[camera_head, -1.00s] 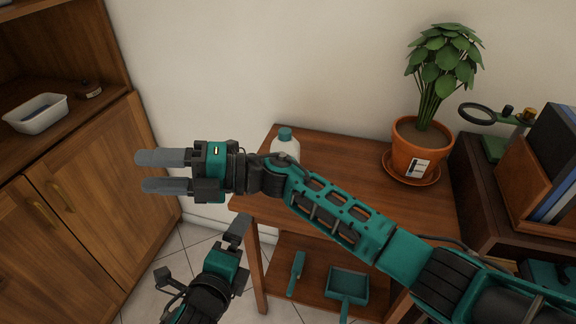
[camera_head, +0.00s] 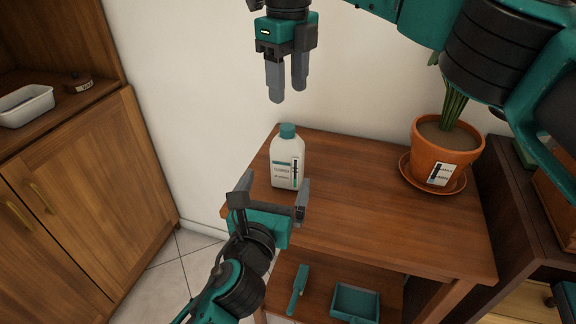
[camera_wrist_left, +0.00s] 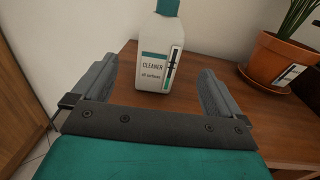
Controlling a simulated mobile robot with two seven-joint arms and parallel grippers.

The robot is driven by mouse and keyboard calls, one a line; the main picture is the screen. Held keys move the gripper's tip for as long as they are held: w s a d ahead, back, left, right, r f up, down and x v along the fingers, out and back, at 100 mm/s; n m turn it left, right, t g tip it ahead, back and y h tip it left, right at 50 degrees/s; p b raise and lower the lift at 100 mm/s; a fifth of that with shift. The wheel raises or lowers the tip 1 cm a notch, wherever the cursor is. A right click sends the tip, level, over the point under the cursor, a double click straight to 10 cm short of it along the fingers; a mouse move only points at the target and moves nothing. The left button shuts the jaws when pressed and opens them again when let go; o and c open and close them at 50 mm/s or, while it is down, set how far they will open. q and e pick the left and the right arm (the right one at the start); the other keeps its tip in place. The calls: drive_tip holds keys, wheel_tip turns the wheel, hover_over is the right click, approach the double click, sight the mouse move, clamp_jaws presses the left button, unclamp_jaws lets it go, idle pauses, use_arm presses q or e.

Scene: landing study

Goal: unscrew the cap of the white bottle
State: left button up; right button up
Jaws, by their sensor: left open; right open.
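The white bottle (camera_head: 287,163) stands upright on the wooden table, with a teal cap (camera_head: 287,130) on top and a label reading "CLEANER" in the left wrist view (camera_wrist_left: 157,62). My left gripper (camera_head: 272,190) is open in front of the bottle, its fingers spread to either side of it as seen in the left wrist view (camera_wrist_left: 155,85). The bottle appears just beyond the fingertips, and I cannot tell any contact. My right gripper (camera_head: 288,95) points down, open and empty, above the cap with a clear gap. The cap's top is cut off in the left wrist view.
A potted plant (camera_head: 443,155) on a saucer (camera_head: 407,184) stands at the table's right. A dustpan (camera_head: 355,302) and a brush (camera_head: 298,287) lie on the lower shelf. A wooden cabinet (camera_head: 95,190) with a white tub (camera_head: 25,106) is at left. The table's middle (camera_head: 360,190) is clear.

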sight(289, 150)
use_arm(q)
drive_tip(key=x, duration=1.1)
drive_tip(key=shift+w+d, duration=0.15)
drive_tip(key=shift+w, duration=0.1)
drive_tip(key=c, duration=1.8)
clamp_jaws()
use_arm(e)
drive_tip(key=m, duration=0.5)
drive_tip(key=shift+m, duration=0.3)
drive_tip(key=m, duration=1.6)
drive_tip(key=shift+m, duration=0.3)
drive_tip(key=shift+f, duration=4.05)
